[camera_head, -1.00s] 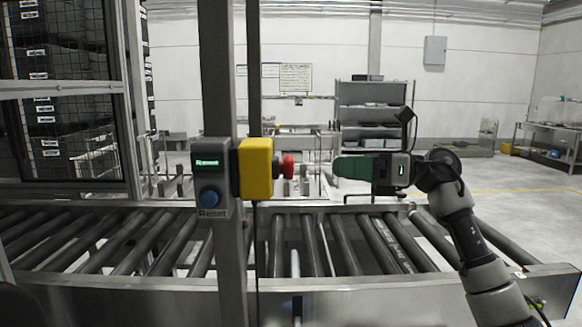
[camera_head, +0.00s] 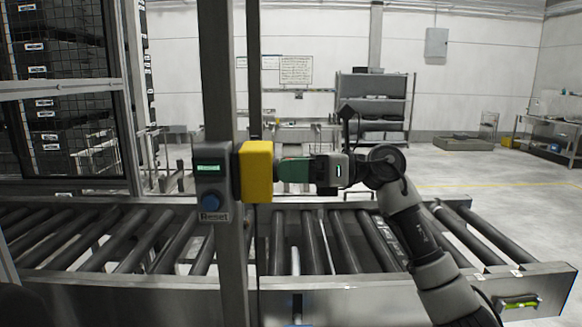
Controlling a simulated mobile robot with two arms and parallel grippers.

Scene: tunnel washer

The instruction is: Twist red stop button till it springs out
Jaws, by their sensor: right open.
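The yellow button box (camera_head: 257,172) is mounted on the upright grey post in the middle left. The red stop button on its right side does not show now; the fingers of my right gripper (camera_head: 283,170) cover its place. The right gripper has green fingers and points left, level with the box, with its tips right beside the box's right side. It is open, with the fingers around the button's place; whether they touch the button cannot be seen. My left gripper is not in view.
A roller conveyor (camera_head: 340,245) runs across below. A mesh cage (camera_head: 70,95) with black crates stands at the left. Shelves (camera_head: 372,88) stand far behind.

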